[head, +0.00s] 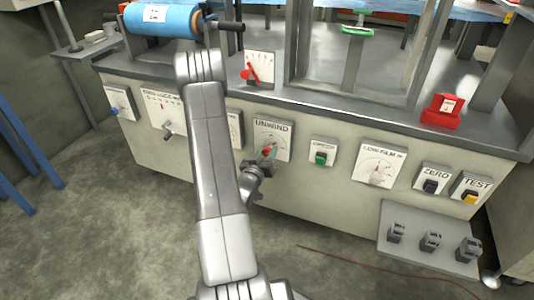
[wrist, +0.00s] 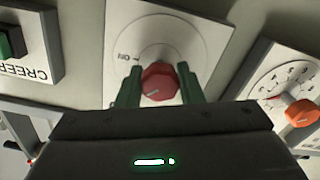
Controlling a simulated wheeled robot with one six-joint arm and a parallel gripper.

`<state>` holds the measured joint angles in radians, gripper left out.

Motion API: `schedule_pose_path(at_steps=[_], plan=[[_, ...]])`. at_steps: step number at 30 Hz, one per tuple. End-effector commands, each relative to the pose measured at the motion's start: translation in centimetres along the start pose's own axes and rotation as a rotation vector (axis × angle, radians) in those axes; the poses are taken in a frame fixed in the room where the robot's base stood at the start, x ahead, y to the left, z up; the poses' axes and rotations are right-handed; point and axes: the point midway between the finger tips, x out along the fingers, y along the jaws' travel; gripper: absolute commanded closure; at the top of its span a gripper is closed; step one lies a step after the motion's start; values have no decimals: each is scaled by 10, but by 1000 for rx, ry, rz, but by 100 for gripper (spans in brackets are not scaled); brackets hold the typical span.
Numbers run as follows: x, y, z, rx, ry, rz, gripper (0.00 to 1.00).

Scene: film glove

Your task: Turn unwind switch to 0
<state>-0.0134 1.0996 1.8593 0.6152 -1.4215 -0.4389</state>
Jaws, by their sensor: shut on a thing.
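The unwind switch is a red knob (wrist: 158,80) on a white plate (wrist: 165,30) with a round dial. My gripper (wrist: 157,88) has its two green fingers on either side of the knob and is shut on it. In the wrist view an "ON" mark with a short line shows to the left of the knob. The knob's pointer and the 0 mark cannot be made out. In the head view the plate labelled UNWIND (head: 272,130) is on the front of the machine, and my gripper covers its lower part.
A green CREEP switch (head: 320,157) is to the right of the unwind plate, then a LOW FILM dial (head: 380,164), a ZERO switch (head: 431,186) and a yellow TEST switch (head: 469,198). A grey shelf (head: 415,262) juts out at lower right. The floor in front is mostly clear.

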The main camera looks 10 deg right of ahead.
Motion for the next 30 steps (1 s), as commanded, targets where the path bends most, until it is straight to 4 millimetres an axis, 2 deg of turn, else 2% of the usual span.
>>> schedule_pose_path(at_steps=[8, 21, 30], plan=[[0, 0, 1, -175, 0, 0, 89], [0, 0, 0, -554, -1, 0, 89], [0, 0, 0, -729, -1, 0, 89]])
